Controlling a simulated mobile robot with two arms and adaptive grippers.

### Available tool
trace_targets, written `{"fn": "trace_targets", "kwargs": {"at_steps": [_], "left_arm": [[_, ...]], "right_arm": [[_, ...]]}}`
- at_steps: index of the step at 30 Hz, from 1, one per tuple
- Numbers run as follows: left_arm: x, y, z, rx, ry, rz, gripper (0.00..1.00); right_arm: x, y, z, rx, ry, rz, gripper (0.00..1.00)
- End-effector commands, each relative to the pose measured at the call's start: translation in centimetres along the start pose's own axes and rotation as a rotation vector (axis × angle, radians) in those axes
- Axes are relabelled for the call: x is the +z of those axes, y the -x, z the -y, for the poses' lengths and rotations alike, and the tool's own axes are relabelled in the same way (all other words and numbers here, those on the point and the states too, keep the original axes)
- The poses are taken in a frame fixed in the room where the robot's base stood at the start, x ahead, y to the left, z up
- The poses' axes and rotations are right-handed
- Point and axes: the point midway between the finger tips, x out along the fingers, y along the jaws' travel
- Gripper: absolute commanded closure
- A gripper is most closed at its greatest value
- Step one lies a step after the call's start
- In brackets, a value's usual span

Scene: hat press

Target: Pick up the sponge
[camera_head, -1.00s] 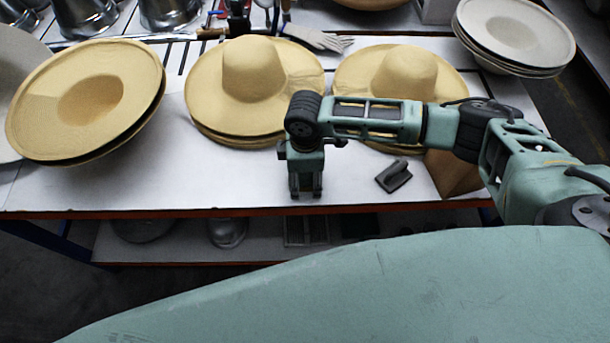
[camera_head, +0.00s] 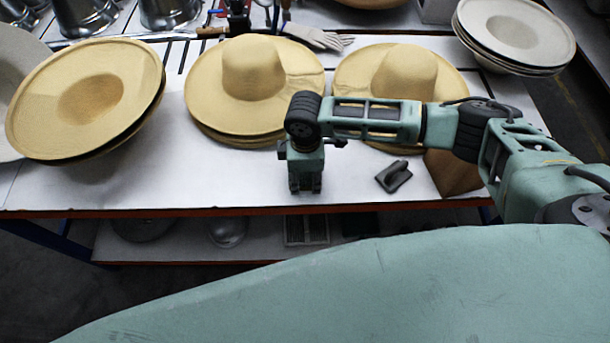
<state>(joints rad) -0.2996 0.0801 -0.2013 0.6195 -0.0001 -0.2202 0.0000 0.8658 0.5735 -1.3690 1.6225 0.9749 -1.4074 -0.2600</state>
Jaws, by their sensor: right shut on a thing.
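My right gripper (camera_head: 306,190) points straight down over the front part of the white table (camera_head: 120,187), left of a small dark grey block with a raised handle (camera_head: 394,177). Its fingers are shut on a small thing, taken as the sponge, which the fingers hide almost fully. I cannot make out its shape or colour, nor whether it touches the table. No sponge shows clearly elsewhere. My left gripper is not in view.
Straw hats (camera_head: 253,70) stand in stacks behind my gripper, with more hats (camera_head: 400,75) behind my right forearm. A tilted hat stack (camera_head: 85,100) is at left. A brown block (camera_head: 453,172) stands at right. The tabletop left of my gripper is clear.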

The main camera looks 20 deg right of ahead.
Motion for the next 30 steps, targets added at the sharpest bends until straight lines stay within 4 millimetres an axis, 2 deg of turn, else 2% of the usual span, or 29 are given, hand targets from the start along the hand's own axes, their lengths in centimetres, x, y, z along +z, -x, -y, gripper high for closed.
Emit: {"fn": "trace_targets", "kwargs": {"at_steps": [5,10,21,25,30], "left_arm": [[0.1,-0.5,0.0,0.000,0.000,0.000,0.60],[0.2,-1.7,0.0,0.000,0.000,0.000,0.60],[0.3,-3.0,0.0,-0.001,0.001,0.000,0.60],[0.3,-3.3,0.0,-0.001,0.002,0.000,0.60],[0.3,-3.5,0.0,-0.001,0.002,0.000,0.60]], "right_arm": [[-0.1,0.9,-0.1,0.001,-0.001,-0.003,0.66],[-0.1,3.8,-0.2,0.004,0.001,-0.004,0.66],[3.1,8.5,7.1,0.002,0.003,-0.003,0.66],[3.9,9.7,8.9,0.001,0.002,-0.002,0.66],[4.5,10.7,10.3,0.000,0.000,-0.001,0.66]]}}
